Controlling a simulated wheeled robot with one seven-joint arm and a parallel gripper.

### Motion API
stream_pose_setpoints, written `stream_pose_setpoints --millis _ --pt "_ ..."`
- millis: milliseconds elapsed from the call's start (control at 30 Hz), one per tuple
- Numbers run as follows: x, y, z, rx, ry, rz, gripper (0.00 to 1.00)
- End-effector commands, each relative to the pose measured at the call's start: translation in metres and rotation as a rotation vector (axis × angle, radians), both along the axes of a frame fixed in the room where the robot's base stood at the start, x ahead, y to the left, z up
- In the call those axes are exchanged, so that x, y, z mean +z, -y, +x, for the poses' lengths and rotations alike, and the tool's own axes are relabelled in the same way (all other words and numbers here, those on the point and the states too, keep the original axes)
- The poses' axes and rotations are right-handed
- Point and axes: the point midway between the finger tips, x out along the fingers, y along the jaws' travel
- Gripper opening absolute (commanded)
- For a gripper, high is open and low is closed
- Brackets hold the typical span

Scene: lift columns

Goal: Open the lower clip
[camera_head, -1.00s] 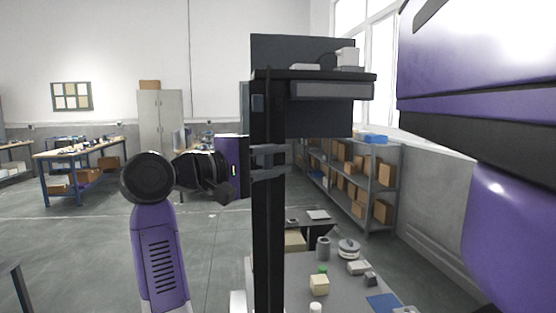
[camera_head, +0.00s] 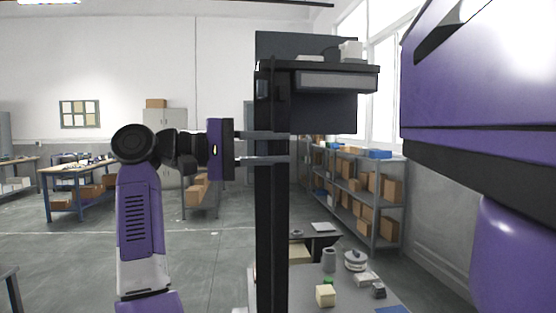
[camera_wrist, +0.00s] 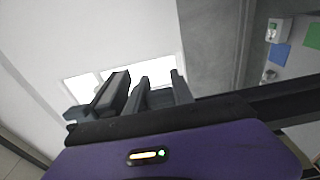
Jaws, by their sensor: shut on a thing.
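A tall dark column (camera_head: 271,215) stands in the middle of the head view. My gripper (camera_head: 288,147) reaches it from the left. Its two grey fingers lie level, one above the other, across the column at mid-height, with a gap between them. In the wrist view my gripper (camera_wrist: 150,82) shows its fingers with a dark narrow piece (camera_wrist: 137,97) between them. The jaws are closed on a dark part at the column; I cannot tell for sure that it is the lower clip. The clip's outline is not clear against the dark column.
A dark shelf (camera_head: 340,68) with small items juts right from the column top. Below, a grey table (camera_head: 350,296) holds a yellowish block (camera_head: 325,296), a grey cup (camera_head: 329,258) and other small things. A shelving rack (camera_head: 385,225) with boxes stands behind. Open floor lies left.

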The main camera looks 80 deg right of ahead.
Motion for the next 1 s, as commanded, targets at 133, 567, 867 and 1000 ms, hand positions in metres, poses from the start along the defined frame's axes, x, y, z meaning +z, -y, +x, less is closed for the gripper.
stream_pose_setpoints --millis 133,567,867,1000 --pt "-0.002 0.000 0.000 -0.014 0.003 0.004 0.00" --pt "-0.001 0.000 0.000 -0.011 0.001 0.002 0.51" --pt "-0.001 -0.004 0.007 -0.008 0.000 0.001 0.51" --pt "-0.002 -0.013 0.025 -0.006 0.000 0.001 0.51"
